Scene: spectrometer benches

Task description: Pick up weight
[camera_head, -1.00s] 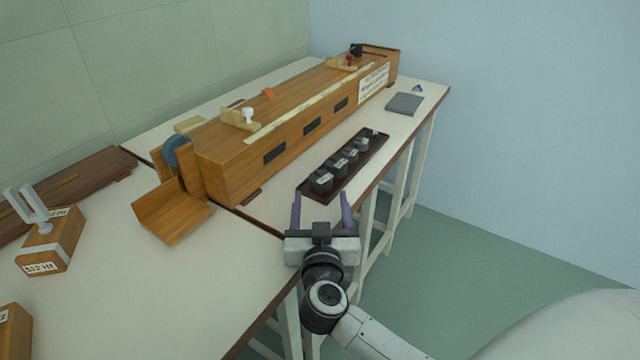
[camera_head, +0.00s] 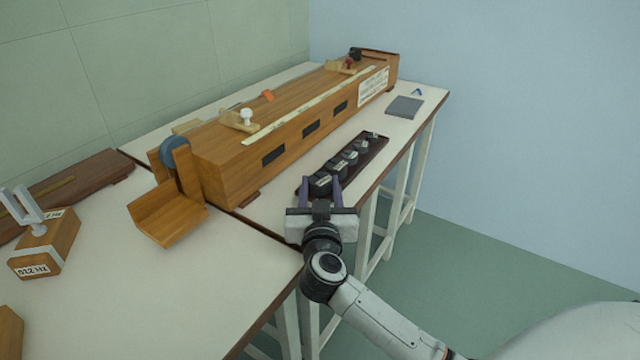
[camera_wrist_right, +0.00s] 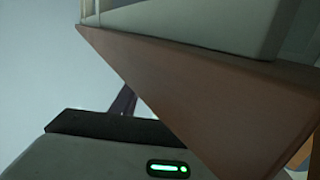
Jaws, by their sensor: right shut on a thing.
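Several black weights with white labels stand in a row in a dark tray (camera_head: 376,150) on the far table. The nearest weight (camera_head: 320,184) is at the tray's front end. My right gripper (camera_head: 321,188) is shut on this weight, with one purple finger on each side of it. The weight still appears to sit in the tray. In the right wrist view the gripper body fills the lower edge and the table's underside and edge block the rest, so the weight is hidden there. My left gripper is not in view.
A long wooden sonometer box (camera_head: 290,125) stands left of the tray, close beside it. A wooden block with a tuning fork (camera_head: 44,243) is on the near table. A grey pad (camera_head: 404,106) lies behind the tray. The table's right edge is close to my arm.

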